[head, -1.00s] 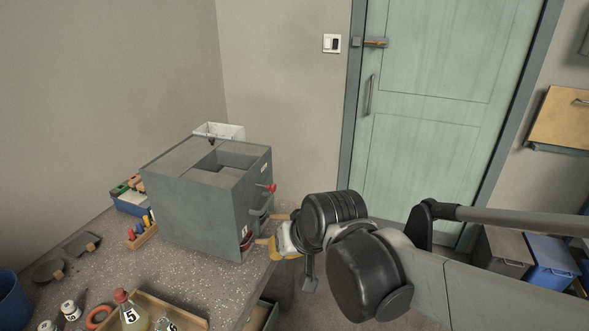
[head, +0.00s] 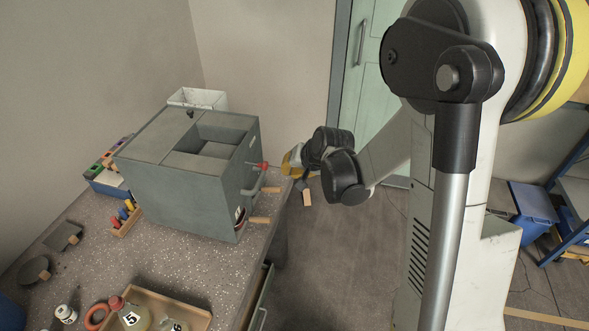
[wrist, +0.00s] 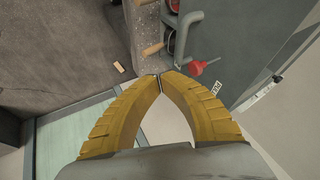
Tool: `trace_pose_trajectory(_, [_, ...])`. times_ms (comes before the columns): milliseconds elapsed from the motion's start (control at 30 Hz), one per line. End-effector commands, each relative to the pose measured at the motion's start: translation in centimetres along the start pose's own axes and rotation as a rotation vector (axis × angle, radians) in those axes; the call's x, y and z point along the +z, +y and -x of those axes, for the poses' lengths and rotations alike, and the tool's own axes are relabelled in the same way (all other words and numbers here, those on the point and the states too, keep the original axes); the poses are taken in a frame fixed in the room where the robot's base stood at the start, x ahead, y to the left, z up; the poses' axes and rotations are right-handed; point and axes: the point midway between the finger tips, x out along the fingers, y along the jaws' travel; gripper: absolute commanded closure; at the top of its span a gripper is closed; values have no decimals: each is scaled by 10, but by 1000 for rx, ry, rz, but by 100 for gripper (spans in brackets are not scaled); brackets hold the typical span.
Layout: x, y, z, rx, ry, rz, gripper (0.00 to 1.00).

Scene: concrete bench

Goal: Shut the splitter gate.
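The splitter is a grey box (head: 180,185) with an open top well, standing on the speckled bench. A red knob (head: 264,166) on a short stem sticks out of its right face, and I take this for the gate's handle. In the wrist view the red knob (wrist: 197,67) is just right of my fingertips, apart from them. My gripper (wrist: 159,76) has yellow fingers with their tips together and nothing between them. In the head view my gripper (head: 291,163) is beside the knob, off the bench edge. The gate plate itself is not clearly visible.
A grey bar handle (head: 251,187) and wooden pegs (head: 268,190) stick out below the knob. A white bin (head: 198,98) stands behind the box. A tray with bottles (head: 160,307) is at the front. A wooden block (wrist: 119,68) appears on the floor.

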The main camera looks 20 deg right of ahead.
Motion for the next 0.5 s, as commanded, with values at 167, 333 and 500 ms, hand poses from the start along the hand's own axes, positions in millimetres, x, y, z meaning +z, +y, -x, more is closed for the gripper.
trace_pose_trajectory(167, [2,1,-40,-1,0,1,100])
trace_pose_trajectory(333, [1,-24,-49,-1,-1,2,100])
trace_pose_trajectory(500, [0,-34,-53,0,0,1,100])
